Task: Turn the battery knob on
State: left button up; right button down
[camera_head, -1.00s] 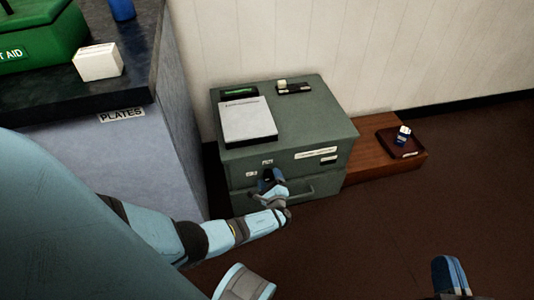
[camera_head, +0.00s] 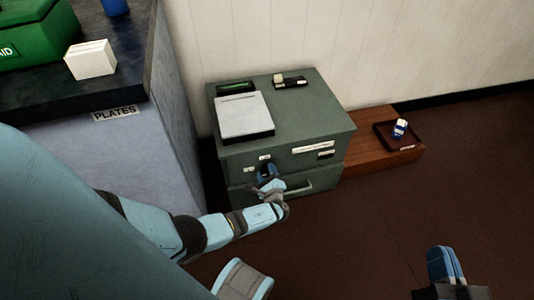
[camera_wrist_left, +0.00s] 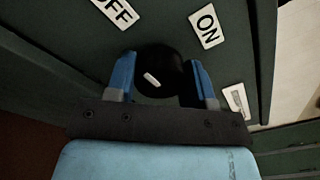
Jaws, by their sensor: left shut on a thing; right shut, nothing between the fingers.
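The battery knob (camera_wrist_left: 160,72) is round and black with a white mark, on the front of the grey-green cabinet (camera_head: 250,163). In the left wrist view the mark points up and left, toward the OFF label (camera_wrist_left: 117,10); the ON label (camera_wrist_left: 206,27) is up and to the right. My left gripper (camera_wrist_left: 161,78) is shut on the knob, one blue finger on each side. In the head view my left gripper (camera_head: 267,174) covers the knob. My right gripper (camera_head: 444,264) is shut and empty over the floor at the lower right.
A white box-like item (camera_head: 245,116) and small things lie on the cabinet top. A drawer handle (camera_head: 312,186) is just below my left gripper. A wooden block (camera_head: 384,160) with a dark tray stands to the right. A counter (camera_head: 130,75) stands at left. The floor at right is clear.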

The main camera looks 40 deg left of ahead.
pick_arm(q)
jog(key=shift+m, duration=0.3)
pick_arm(e)
jog(key=shift+r, duration=0.15)
pick_arm(q)
jog(key=m, duration=0.3)
jog(key=shift+r+m, duration=0.1)
jog(key=shift+m, duration=0.3)
jog(key=m+p, duration=0.1)
jog(key=m, duration=0.3)
jog(key=shift+m, duration=0.3)
jog(key=m+p, duration=0.1)
jog(key=m, duration=0.4)
jog(key=shift+w, duration=0.1)
jog(key=shift+m+p, duration=0.3)
jog(key=shift+m, duration=1.3)
pick_arm(e)
jog(key=shift+d+r+m+t, duration=0.15)
jog(key=shift+r+t, duration=0.25)
jog(key=shift+r, duration=0.5)
jog(key=shift+r+m+t, duration=0.15)
jog(key=shift+r+t, duration=0.25)
jog(key=shift+r, duration=0.5)
pick_arm(q)
jog(key=shift+g, duration=0.3)
jog(key=o, duration=0.9)
jog(key=shift+d, duration=0.1)
pick_arm(e)
jog(key=shift+s+d+r, duration=0.1)
jog(key=shift+d, duration=0.05)
